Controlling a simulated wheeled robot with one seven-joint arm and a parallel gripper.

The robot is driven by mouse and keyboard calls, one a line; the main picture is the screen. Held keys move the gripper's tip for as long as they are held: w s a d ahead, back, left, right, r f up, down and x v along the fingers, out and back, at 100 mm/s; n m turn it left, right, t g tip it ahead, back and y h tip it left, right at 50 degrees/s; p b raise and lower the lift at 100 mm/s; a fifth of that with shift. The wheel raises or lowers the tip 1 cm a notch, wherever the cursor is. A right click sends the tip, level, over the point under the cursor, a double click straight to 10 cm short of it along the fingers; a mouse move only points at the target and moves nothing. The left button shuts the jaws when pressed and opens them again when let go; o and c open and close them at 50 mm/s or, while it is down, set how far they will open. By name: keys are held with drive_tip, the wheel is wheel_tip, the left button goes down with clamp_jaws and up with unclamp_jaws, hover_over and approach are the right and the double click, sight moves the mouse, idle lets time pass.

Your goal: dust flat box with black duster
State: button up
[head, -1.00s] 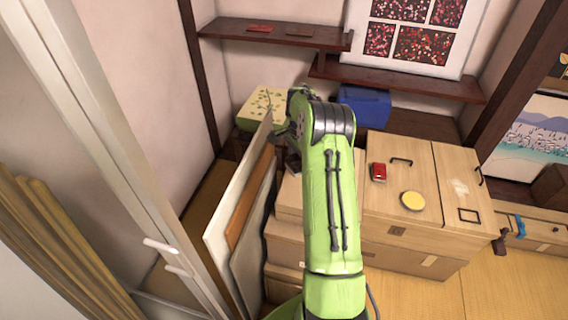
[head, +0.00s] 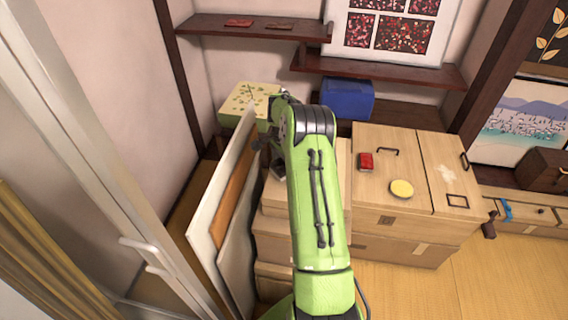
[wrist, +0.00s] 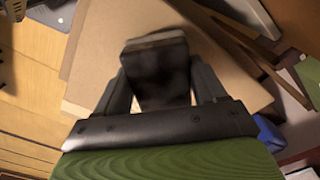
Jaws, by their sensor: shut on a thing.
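My gripper (wrist: 160,88) is shut on a black duster (wrist: 158,72), a dark block with a paler far edge, in the wrist view. Beneath it lies a flat tan box top (wrist: 215,65). I cannot tell whether the duster touches it. In the head view, a tan box stack (head: 278,200) stands behind and left of my green arm, and its uppermost box appears to be this flat box. My arm covers much of the stack. The duster and fingertips are not clear in the head view.
Upright boards (head: 222,190) lean left of the stack. A patterned yellow-green box (head: 245,97) and a blue box (head: 348,98) sit behind. A wooden chest (head: 375,205) on the right bears a red item (head: 366,161) and yellow disc (head: 402,189). Shelves (head: 390,72) overhang the back.

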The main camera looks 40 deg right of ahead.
drive_tip(key=shift+f+b, duration=0.75)
drive_tip(key=shift+f, duration=0.3)
drive_tip(key=shift+s, duration=0.1)
